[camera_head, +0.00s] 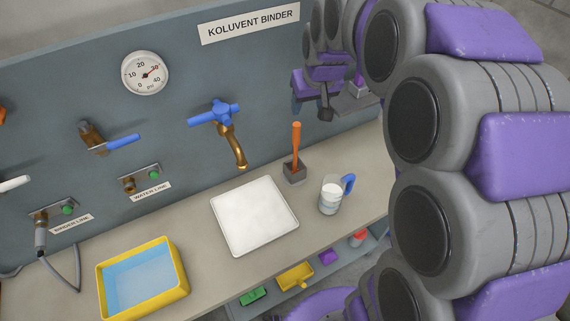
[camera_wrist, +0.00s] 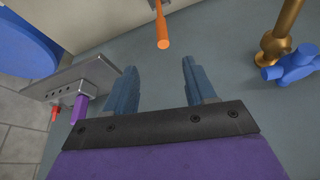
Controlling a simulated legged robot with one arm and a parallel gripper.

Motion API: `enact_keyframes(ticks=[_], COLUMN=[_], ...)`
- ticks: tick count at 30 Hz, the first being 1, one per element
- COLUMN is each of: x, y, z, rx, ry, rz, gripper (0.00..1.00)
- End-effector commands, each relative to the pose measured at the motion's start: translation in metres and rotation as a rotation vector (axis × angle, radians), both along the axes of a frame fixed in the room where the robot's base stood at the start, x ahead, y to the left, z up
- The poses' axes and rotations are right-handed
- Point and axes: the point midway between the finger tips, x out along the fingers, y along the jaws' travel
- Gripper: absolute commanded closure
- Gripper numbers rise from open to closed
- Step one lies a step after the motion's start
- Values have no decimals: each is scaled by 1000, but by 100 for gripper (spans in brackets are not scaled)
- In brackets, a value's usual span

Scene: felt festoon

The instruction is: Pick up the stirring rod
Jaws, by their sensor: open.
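The stirring rod (camera_head: 296,138) appears to be the orange-handled rod standing upright in a small dark block holder (camera_head: 294,174) at the back of the counter. Its lower end is hidden in the holder. In the wrist view the orange rod (camera_wrist: 162,28) shows at the top edge, beyond the fingertips and not between them. My gripper (camera_head: 311,108) is open and empty, near the wall panel, above and slightly right of the rod in the head view. Its two blue-grey fingers (camera_wrist: 160,65) stand apart in the wrist view.
A measuring jug (camera_head: 330,200) with a blue handle stands right of a white tray (camera_head: 238,248). A yellow-rimmed basin (camera_head: 183,285) is at front left. A brass tap (camera_head: 237,150) projects left of the rod. A metal bracket (camera_wrist: 70,80) is beside my gripper.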

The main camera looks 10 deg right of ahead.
Motion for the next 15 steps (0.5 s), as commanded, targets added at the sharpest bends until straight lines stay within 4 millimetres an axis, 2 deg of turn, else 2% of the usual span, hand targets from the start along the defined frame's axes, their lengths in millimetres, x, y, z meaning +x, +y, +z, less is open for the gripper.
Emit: enact_keyframes(ticks=[3, 7, 15], x=[12, 16, 33], y=[-4, -4, -4], z=[1, -7, -53], rx=[1, 1, 4], ry=[-22, -23, -16], rz=[-1, -1, -2], gripper=[45, 45, 45])
